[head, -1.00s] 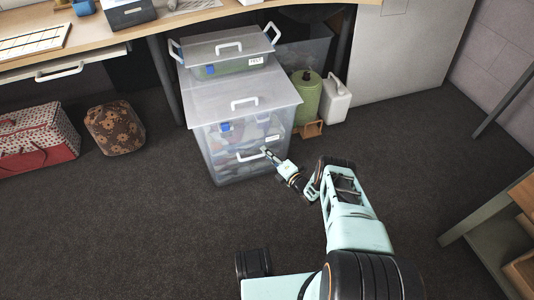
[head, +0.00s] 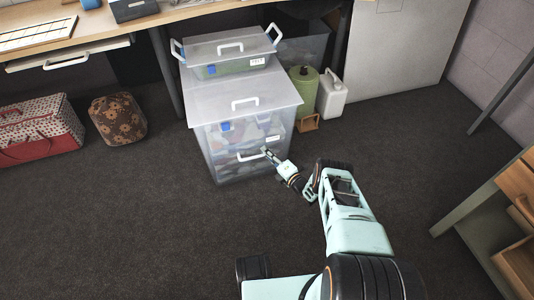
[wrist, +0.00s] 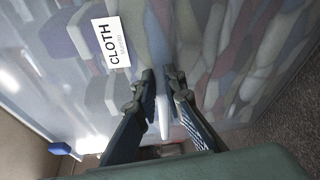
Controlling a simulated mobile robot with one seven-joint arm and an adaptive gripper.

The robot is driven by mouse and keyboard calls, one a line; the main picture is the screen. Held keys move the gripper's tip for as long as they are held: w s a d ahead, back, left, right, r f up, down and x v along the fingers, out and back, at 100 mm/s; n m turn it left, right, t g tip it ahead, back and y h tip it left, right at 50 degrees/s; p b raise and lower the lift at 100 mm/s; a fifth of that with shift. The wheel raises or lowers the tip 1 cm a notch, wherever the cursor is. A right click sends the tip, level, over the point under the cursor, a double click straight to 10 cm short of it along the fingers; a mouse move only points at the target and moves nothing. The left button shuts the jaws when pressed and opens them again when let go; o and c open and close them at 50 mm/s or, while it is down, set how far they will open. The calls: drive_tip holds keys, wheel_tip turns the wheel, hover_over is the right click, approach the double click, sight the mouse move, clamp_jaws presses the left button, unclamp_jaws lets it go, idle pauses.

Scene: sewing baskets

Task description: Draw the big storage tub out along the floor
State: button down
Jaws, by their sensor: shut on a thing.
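The big storage tub (head: 222,170) is clear plastic with a pale lid and cloth-like contents, standing upright on the dark floor in the head view. It has a white handle on its lid and a white front handle (head: 250,156). My gripper (head: 267,152) is at the right part of the front handle, shut on it. In the wrist view the two fingers (wrist: 159,90) are either side of the pale handle (wrist: 164,118), in front of the tub wall (wrist: 215,60) with a CLOTH label (wrist: 111,43). The fingers partly hide the handle.
A smaller lidded tub (head: 228,70) is at the big tub's back edge; I cannot tell whether it rests on it. A green canister (head: 303,92) and white jug (head: 332,95) stand close on the right. A patterned pouf (head: 117,119) is left. The floor in front is clear.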

drive_tip(key=shift+s+f, duration=0.15)
drive_tip(key=c, duration=1.9)
unclamp_jaws()
drive_tip(key=shift+c, duration=0.2)
drive_tip(key=v, duration=0.7)
drive_tip(key=shift+s+d, duration=0.25)
drive_tip(key=shift+s, duration=0.1)
